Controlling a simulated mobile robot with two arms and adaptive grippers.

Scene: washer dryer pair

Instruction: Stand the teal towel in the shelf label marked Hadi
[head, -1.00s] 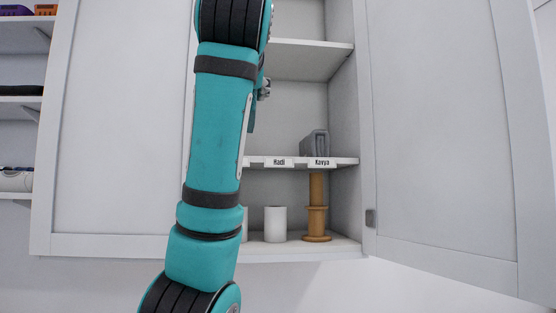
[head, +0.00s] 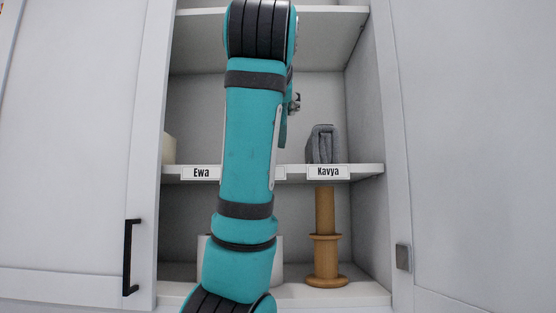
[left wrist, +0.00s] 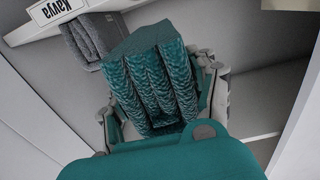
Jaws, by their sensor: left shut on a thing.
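The folded teal towel (left wrist: 152,82) is in my left gripper (left wrist: 160,98), whose fingers close on its two sides in the left wrist view. In the head view my left arm hides most of the gripper (head: 294,103); only a thin teal edge (head: 283,128), likely the towel, shows beside the arm. They appear above the labelled shelf (head: 372,169). The Hadi label is hidden behind my arm, between the Ewa label (head: 201,173) and the Kavya label (head: 328,172). My right gripper is not in view.
A grey folded towel (head: 323,145) stands above Kavya. A cream item (head: 169,149) stands at the shelf's left end. A wooden spool (head: 326,250) and a white roll, mostly hidden, stand below. An upper shelf (head: 330,40) and open door (head: 460,150) bound the space.

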